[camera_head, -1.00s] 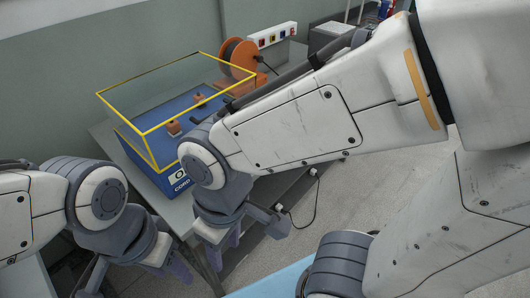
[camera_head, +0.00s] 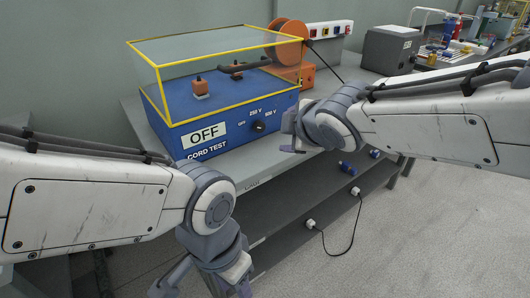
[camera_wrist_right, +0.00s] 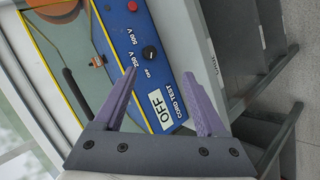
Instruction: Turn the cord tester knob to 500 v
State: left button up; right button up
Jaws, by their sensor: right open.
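The cord tester is a blue box (camera_head: 180,139) with a clear, yellow-edged cover. Its black knob (camera_head: 259,126) is on the front panel, among the labels OFF, 250 V and 500 V; the knob also shows in the right wrist view (camera_wrist_right: 150,53). I cannot tell the pointer's exact angle. The tester's display (camera_head: 205,136) reads OFF. My right gripper (camera_head: 287,134) is open and empty, to the right of the knob and apart from it. In the right wrist view its fingers (camera_wrist_right: 160,74) point toward the panel. My left gripper (camera_head: 203,284) looks open at the bottom, partly cut off.
An orange cord reel (camera_head: 289,41) stands behind the tester, beside a white socket strip (camera_head: 329,29). A grey box (camera_head: 390,50) stands farther right on the bench. A black cord with plugs (camera_head: 355,191) hangs below the bench. The floor at right is clear.

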jog(key=w+d+f+n+t+y+b, duration=0.15)
jog(key=w+f+n+t+b, duration=0.35)
jog(key=n+b, duration=0.55)
jog(key=n+g+y+b, duration=0.1)
jog(key=n+y+b, duration=0.5)
jog(key=n+b, duration=0.8)
send_near(261, 128)
jog(key=w+a+b, duration=0.1)
jog(key=w, duration=0.1)
jog(key=w+a+m+b, duration=0.1)
jog(key=w+a, duration=0.1)
jog(key=w+a+m+b, duration=0.1)
jog(key=w+a, duration=0.1)
jog(key=w, duration=0.1)
grip_shut()
